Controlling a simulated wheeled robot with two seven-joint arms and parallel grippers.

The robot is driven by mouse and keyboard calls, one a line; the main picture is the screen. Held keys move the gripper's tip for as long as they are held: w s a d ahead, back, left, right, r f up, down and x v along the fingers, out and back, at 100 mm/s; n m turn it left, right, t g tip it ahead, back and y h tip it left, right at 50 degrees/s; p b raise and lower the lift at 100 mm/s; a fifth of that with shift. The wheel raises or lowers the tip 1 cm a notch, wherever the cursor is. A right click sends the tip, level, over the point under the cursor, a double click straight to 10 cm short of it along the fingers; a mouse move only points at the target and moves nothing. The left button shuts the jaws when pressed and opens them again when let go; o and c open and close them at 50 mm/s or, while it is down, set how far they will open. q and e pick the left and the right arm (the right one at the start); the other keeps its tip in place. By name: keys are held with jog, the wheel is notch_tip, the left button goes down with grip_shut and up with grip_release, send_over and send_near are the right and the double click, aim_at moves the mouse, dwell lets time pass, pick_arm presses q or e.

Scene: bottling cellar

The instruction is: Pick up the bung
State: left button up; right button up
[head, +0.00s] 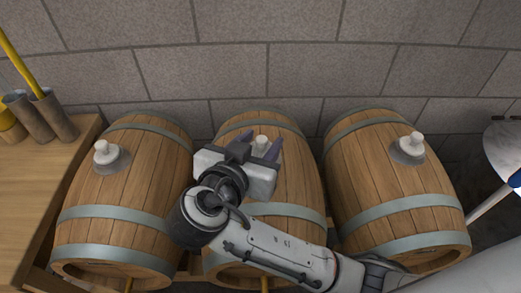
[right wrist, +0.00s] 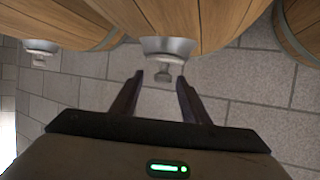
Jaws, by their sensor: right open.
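Three wooden barrels lie in a row, each with a pale bung in a grey metal collar on top. The middle bung (head: 261,141) shows between the fingers of my right gripper (head: 260,146), over the middle barrel (head: 290,168). In the right wrist view, this bung (right wrist: 163,74) sticks out of its collar (right wrist: 168,48), between the two dark fingertips (right wrist: 159,78) with gaps on both sides. The gripper is open and holds nothing. The left bung (head: 102,147) and the right bung (head: 413,143) sit in their collars. My left gripper is out of view.
The left barrel (head: 125,205) and right barrel (head: 385,190) flank the middle one closely. A wooden bench (head: 40,180) with upright tubes (head: 45,115) stands at the left. A stone block wall (head: 230,70) runs behind. A white object (head: 503,150) is partly visible at the right edge.

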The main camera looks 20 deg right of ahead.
aim_at(264, 138)
jog(key=b+x, duration=0.1)
jog(key=x, duration=0.1)
jog(key=b+x, duration=0.2)
jog(key=x, duration=0.1)
jog(key=shift+w+a+f, duration=0.1)
jog(key=shift+w+f, duration=0.05)
jog(key=shift+f, duration=0.15)
jog(key=shift+w, duration=0.2)
jog(key=shift+c, duration=0.5)
grip_shut()
